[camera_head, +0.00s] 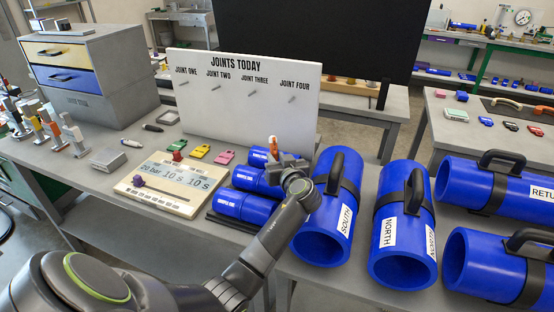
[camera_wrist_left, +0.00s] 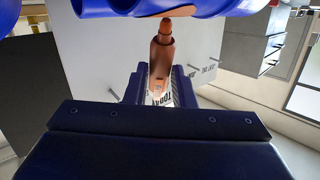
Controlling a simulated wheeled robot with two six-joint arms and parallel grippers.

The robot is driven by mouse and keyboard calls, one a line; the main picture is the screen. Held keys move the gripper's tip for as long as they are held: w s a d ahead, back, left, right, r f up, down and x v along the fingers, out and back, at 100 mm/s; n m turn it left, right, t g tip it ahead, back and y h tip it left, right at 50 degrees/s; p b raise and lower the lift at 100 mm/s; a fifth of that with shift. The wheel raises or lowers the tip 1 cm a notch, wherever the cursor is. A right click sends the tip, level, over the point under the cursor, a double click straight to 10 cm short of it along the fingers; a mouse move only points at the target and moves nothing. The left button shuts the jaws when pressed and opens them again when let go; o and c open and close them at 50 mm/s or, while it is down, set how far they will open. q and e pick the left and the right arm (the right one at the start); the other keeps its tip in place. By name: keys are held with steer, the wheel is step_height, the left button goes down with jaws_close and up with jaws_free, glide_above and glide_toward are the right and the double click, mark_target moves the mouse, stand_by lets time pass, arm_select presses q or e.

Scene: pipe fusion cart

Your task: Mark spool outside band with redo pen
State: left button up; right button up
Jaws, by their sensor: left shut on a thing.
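My left gripper (camera_head: 276,164) is shut on an orange-brown pen (camera_head: 273,147), held upright above the small blue spools (camera_head: 258,157) in front of the board. In the left wrist view the pen (camera_wrist_left: 162,58) stands between the fingers (camera_wrist_left: 160,92), its narrow end near a blue rounded surface (camera_wrist_left: 110,6). I cannot tell whether they touch. Large blue spools with black handles stand to the right: one labelled SOUTH (camera_head: 318,238), one labelled NORTH (camera_head: 405,262), and one (camera_head: 460,182) whose label begins RETU. Another lies at the lower right (camera_head: 480,262). My right gripper is not in view.
A white board headed JOINTS TODAY (camera_head: 240,105) stands behind the gripper. A panel with a display (camera_head: 170,185) lies to the left, with coloured clips (camera_head: 200,151) behind it. Dark pens (camera_head: 152,128), a grey drawer cabinet (camera_head: 90,75) and several small upright tools are further left.

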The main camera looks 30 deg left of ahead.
mark_target(274, 145)
arm_select(q)
steer(key=shift+r+p, duration=0.75)
steer(key=shift+r, duration=0.7)
step_height(274, 145, up, 5)
steer(key=p, duration=0.3)
